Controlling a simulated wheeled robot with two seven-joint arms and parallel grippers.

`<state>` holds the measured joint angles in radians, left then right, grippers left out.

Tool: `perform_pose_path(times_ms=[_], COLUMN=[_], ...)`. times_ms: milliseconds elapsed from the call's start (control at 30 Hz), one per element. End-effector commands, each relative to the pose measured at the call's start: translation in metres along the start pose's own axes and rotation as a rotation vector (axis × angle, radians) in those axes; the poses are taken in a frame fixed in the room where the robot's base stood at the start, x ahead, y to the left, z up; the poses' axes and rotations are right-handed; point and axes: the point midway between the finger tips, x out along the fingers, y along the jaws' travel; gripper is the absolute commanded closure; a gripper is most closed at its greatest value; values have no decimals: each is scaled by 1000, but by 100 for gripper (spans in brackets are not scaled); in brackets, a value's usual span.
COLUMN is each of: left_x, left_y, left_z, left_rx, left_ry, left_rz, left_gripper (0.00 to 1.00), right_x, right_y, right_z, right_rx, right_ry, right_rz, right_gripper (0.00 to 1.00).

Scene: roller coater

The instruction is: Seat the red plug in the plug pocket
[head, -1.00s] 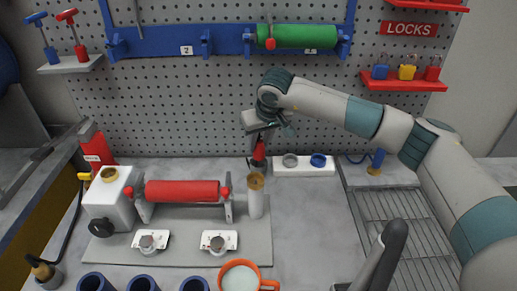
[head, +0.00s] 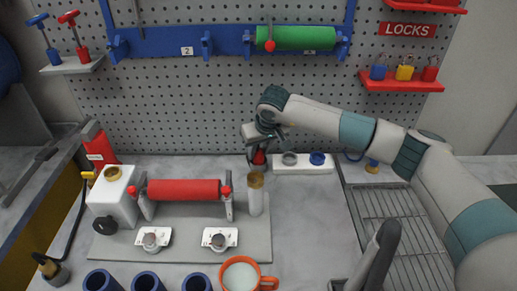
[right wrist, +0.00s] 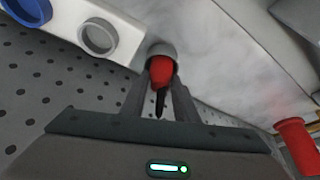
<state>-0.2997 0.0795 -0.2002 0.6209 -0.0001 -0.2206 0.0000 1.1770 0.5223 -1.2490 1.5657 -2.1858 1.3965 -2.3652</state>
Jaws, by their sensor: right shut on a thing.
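My right gripper (head: 259,150) is shut on the red plug (head: 259,157), just left of a white block (head: 303,169) at the back of the bench. In the right wrist view the fingers (right wrist: 160,98) close on the red plug (right wrist: 161,70), with its dark tail toward the camera. A grey round rim (right wrist: 162,50) surrounds the plug's far end; I cannot tell whether it is part of the plug or a pocket. The block has a grey ring (right wrist: 98,37) and a blue ring (right wrist: 28,10). My left gripper is not in view.
A tan-topped white cylinder (head: 256,198) stands close in front of the plug. The red roller (head: 184,190) lies to its left on a stand. An orange mug (head: 240,275) is at the front, and a wire rack (head: 385,230) is to the right.

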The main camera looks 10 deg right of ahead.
Motion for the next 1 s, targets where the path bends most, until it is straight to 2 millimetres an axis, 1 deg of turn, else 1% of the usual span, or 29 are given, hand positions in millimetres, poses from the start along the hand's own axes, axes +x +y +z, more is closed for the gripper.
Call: perform_pose_path(times_ms=[267, 300, 367, 667, 867, 900, 1000], left_x=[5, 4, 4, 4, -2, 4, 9], left_y=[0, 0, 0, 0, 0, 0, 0], left_z=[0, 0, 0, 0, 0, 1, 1], left_rx=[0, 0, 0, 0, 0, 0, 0], left_ry=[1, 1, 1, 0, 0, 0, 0], left_rz=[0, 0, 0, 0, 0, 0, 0], left_gripper=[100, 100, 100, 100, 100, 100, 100], right_x=[3, 3, 2, 2, -2, -3, -14], right_y=[0, 0, 0, 0, 0, 0, 1], right_z=[1, 1, 1, 1, -1, 0, -1], right_rx=[0, 1, 1, 1, 1, 0, 0], right_ry=[0, 0, 0, 0, 0, 2, 4], right_rz=[0, 0, 0, 0, 0, 0, 1], right_gripper=[95, 68, 53, 53, 53, 53, 53])
